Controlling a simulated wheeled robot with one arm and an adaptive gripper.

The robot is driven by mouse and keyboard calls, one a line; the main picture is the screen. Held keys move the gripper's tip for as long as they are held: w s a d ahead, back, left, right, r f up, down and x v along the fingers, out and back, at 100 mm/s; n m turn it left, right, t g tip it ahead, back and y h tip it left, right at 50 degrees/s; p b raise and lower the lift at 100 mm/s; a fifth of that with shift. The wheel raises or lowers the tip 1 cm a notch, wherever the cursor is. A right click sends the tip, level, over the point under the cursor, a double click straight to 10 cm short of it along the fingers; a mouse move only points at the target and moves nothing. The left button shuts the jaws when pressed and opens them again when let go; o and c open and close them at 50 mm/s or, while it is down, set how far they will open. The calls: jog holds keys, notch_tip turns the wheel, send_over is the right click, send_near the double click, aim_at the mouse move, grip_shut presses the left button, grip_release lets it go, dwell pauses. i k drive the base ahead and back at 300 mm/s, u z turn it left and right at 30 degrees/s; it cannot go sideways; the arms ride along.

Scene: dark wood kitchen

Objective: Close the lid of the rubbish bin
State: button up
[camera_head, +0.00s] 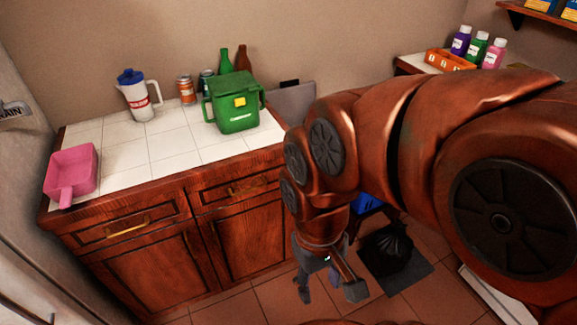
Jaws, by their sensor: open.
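A small green bin (238,120) with a yellow label and side handles stands upright on the right part of the white tiled counter. Its green top (233,85) shows, but I cannot tell clearly whether the lid lies fully shut. My gripper (328,288) points down in front of the cabinet, low over the floor, to the right of the bin and well below it. Its fingers are apart and nothing shows between them. It touches neither bin nor cabinet as far as I can see.
A pink dustpan (71,174), a white jug with a blue lid (138,96), cans (186,90) and bottles (243,59) share the counter (165,147). A black bag (386,250) lies on a dark mat. My arm hides much of the right side.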

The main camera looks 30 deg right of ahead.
aim_at(293, 101)
jog(key=z, duration=0.25)
jog(key=k, duration=0.45)
jog(key=z, duration=1.3)
jog(key=i, duration=0.7)
jog(key=u, duration=0.6)
jog(key=i, duration=0.45)
jog(key=u, duration=0.4)
